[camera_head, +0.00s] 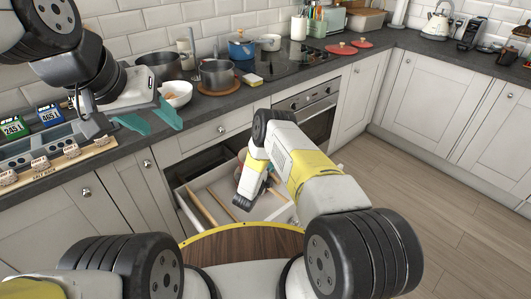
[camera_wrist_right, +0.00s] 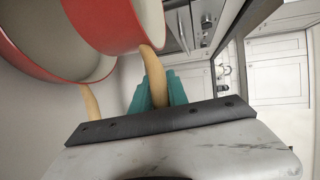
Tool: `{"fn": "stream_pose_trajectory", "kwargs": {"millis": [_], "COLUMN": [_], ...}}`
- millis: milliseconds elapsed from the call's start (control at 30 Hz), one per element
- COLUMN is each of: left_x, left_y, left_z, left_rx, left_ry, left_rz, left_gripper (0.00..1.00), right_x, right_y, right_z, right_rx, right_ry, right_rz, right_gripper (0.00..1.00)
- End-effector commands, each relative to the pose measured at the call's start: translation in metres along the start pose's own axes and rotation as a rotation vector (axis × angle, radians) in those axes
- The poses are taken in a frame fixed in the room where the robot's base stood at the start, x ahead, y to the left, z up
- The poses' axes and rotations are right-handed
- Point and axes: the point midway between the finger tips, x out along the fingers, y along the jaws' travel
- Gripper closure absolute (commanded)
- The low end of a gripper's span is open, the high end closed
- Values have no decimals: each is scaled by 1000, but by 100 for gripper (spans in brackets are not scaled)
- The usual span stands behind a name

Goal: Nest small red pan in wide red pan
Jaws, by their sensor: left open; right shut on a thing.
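In the right wrist view, my right gripper (camera_wrist_right: 160,92) is shut on the wooden handle of the small red pan (camera_wrist_right: 122,38), which has a cream inside. The wide red pan (camera_wrist_right: 70,72) is at the left of that view, partly behind the small pan, with its own wooden handle pointing down. The two pans overlap in the picture; I cannot tell whether they touch. In the head view, my right arm hides most of the pans and the gripper's fingers. My left gripper (camera_head: 160,121) is open and empty, with teal fingers over the worktop's front edge.
An open drawer (camera_head: 207,208) lies below the worktop, beside my right arm, with long wooden items in it. Grey pots (camera_head: 216,75), a white bowl (camera_head: 176,94) and a blue pot (camera_head: 241,49) stand on the worktop near my left gripper. An oven (camera_head: 318,108) is to the right.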

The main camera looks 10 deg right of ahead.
Motion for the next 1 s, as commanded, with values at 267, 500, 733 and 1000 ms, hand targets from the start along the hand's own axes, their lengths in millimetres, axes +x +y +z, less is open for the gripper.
{"fn": "stream_pose_trajectory", "kwargs": {"millis": [267,500,733,1000], "left_x": [0,0,0,0], "left_y": [0,0,0,0], "left_z": [0,0,0,0], "left_rx": [0,0,0,0], "left_ry": [0,0,0,0], "left_rz": [0,0,0,0], "left_gripper": [50,50,50,50], "right_x": [5,11,16,21], "right_y": [20,44,65,84], "right_z": [0,-1,-1,-1], "right_rx": [1,1,0,1], "right_ry": [-1,-1,-1,-2], "right_rz": [-2,-2,-3,-4], "right_gripper": [100,100,100,100]}}
